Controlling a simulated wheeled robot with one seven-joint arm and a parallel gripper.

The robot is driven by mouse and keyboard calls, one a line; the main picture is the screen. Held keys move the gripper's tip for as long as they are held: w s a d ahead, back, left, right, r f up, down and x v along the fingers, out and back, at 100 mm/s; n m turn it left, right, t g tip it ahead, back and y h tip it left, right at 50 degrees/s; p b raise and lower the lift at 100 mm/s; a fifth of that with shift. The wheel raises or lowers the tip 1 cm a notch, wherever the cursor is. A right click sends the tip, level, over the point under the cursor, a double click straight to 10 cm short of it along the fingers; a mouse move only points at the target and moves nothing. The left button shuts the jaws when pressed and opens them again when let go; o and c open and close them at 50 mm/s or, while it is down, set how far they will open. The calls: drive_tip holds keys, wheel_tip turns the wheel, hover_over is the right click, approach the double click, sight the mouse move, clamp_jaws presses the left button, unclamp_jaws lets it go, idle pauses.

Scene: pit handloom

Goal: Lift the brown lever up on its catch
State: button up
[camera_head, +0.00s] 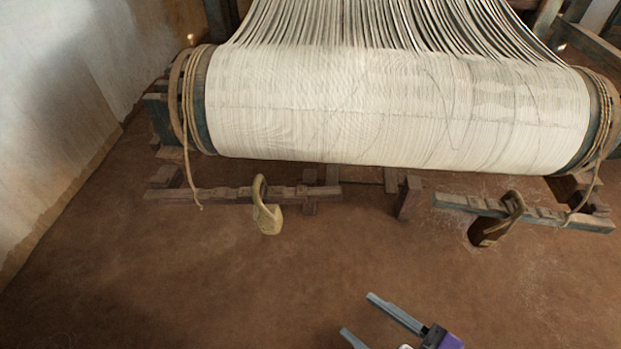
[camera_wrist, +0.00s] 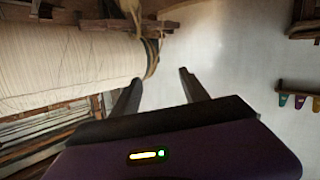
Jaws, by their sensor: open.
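A brown notched wooden lever (camera_head: 225,193) lies roughly level below the left part of the cloth roll. A pale yellow weight (camera_head: 268,219) hangs from it by a loop. A second, blue-grey notched lever (camera_head: 520,211) at right slopes slightly down to the right and carries a dark brown weight (camera_head: 490,232). I cannot make out the catch for certain. My gripper (camera_head: 358,315) is open and empty at the bottom of the head view, well apart from both levers. In the wrist view, its two fingers (camera_wrist: 160,77) stand apart with nothing between them; neither lever is clear there.
The large roll of off-white threads (camera_head: 390,110) spans the top, with rope (camera_head: 187,110) wound at its ends. A short wooden post (camera_head: 408,197) stands between the levers. A pale wall (camera_head: 50,130) is at left. The brown floor (camera_head: 200,285) in front is clear.

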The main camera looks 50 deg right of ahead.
drive_tip(key=w+d+f+n+t+h+b, duration=0.1)
drive_tip(key=w+d+f+n+h+b, duration=0.1)
drive_tip(key=w+d+f+n+b, duration=0.4)
drive_tip(key=w+d+f+n+h+b, duration=0.1)
drive_tip(key=w+d+f+h+b, duration=0.15)
drive_tip(key=w+f, duration=0.55)
drive_tip(key=w+d+f+n+h+b, duration=0.1)
drive_tip(key=w+d+n+h+b, duration=0.1)
drive_tip(key=w+d, duration=0.7)
drive_tip(key=w+d+f+n+h+b, duration=0.1)
drive_tip(key=w+d+n+b, duration=0.3)
drive_tip(key=w+d, duration=0.6)
drive_tip(key=shift+w+f+t+h+b, duration=0.15)
drive_tip(key=shift+f+t+h+b, duration=0.15)
drive_tip(key=shift+t+h+b, duration=0.2)
clamp_jaws()
